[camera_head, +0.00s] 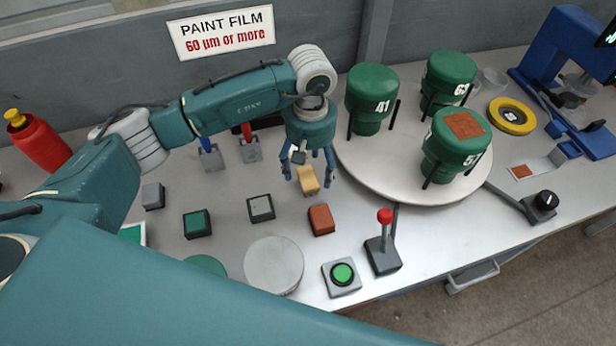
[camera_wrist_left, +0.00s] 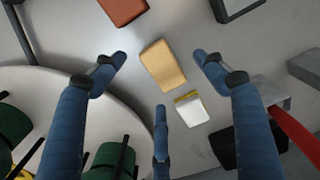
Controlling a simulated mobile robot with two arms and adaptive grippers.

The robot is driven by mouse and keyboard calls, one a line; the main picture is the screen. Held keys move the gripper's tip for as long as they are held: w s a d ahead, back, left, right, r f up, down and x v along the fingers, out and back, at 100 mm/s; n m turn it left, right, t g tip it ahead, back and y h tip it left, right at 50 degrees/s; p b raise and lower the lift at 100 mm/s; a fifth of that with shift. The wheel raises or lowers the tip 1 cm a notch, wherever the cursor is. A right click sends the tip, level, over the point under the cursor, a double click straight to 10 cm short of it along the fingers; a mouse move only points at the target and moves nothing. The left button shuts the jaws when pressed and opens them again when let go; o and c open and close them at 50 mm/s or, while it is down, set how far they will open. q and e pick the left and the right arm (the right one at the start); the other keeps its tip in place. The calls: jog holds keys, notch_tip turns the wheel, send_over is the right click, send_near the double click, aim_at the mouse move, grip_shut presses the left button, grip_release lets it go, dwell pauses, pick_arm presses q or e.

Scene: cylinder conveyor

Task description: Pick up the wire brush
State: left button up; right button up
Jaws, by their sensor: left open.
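A small tan block with a wooden look (camera_head: 308,179) lies on the grey table; it may be the wire brush, but I see no bristles. My left gripper (camera_head: 310,172) points down above it, with its blue fingers spread and empty. In the left wrist view the tan block (camera_wrist_left: 163,65) lies between the two forward fingertips, apart from both. A third finger reaches up from the bottom of that view. A small white piece with a yellow edge (camera_wrist_left: 191,107) is close to the block. My right gripper is not in view.
A round turntable (camera_head: 400,192) with green drums (camera_head: 372,95) stands to the right. An orange-brown block (camera_head: 321,219), a red-knobbed lever (camera_head: 383,245) and a green button (camera_head: 342,273) are in front. Blue-handled (camera_head: 209,154) and red-handled (camera_head: 249,147) tools stand behind left.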

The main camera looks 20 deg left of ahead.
aim_at(312, 176)
pick_arm(q)
jog(key=f+p, duration=0.1)
jog(key=f, duration=0.1)
jog(key=f+p, duration=0.1)
jog(key=shift+w+d+f, duration=0.1)
jog(key=shift+w+f, duration=0.25)
jog(key=shift+f, duration=0.55)
jog(key=c, duration=1.3)
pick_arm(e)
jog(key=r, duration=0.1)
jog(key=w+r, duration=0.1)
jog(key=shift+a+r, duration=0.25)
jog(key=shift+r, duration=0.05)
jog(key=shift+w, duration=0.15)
